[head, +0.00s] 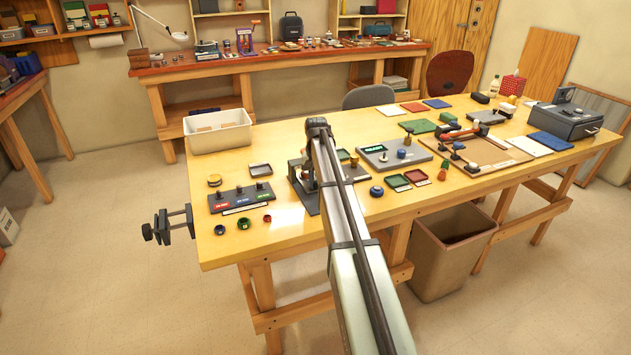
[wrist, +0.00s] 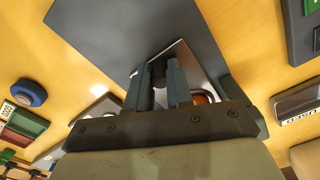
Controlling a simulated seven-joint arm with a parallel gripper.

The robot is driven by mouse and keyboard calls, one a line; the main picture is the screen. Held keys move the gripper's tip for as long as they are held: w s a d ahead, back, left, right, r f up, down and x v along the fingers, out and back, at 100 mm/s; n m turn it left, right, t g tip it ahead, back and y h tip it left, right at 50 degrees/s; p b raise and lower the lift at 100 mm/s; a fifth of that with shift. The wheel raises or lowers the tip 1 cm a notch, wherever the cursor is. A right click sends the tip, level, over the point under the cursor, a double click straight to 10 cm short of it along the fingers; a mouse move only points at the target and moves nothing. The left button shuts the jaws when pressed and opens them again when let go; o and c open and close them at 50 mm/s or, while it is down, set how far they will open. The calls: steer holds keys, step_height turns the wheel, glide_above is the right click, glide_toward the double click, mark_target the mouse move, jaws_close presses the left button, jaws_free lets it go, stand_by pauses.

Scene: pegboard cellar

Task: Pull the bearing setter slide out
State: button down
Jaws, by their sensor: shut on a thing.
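The bearing setter (head: 311,202) is a dark fixture with a flat base near the middle of the bench, partly hidden behind my arm in the head view. The wrist view shows its broad grey plate (wrist: 130,25) and a shiny metal slide (wrist: 192,62). My gripper (wrist: 158,82) is shut on a small dark knob (wrist: 158,70) at the slide, with one blue-grey finger on each side of it. The head view does not show the fingertips. How far the slide stands out of the setter cannot be told.
A dark board with several knobs (head: 232,202) stands left of the setter, with small coloured rings in front. A grey panel (head: 385,160), a blue knob (head: 376,191) and green and red trays (head: 398,183) stand to the right. A white bin (head: 220,138) is at the back left.

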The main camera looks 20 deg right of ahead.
steer(key=s, duration=1)
steer(key=shift+s, duration=0.25)
steer(key=c, duration=1.3)
jaws_free()
steer(key=shift+s, duration=0.1)
steer(key=shift+o, duration=1.4)
step_height(320, 180, up, 14)
steer(key=shift+w+f, duration=0.1)
steer(key=shift+w, duration=0.1)
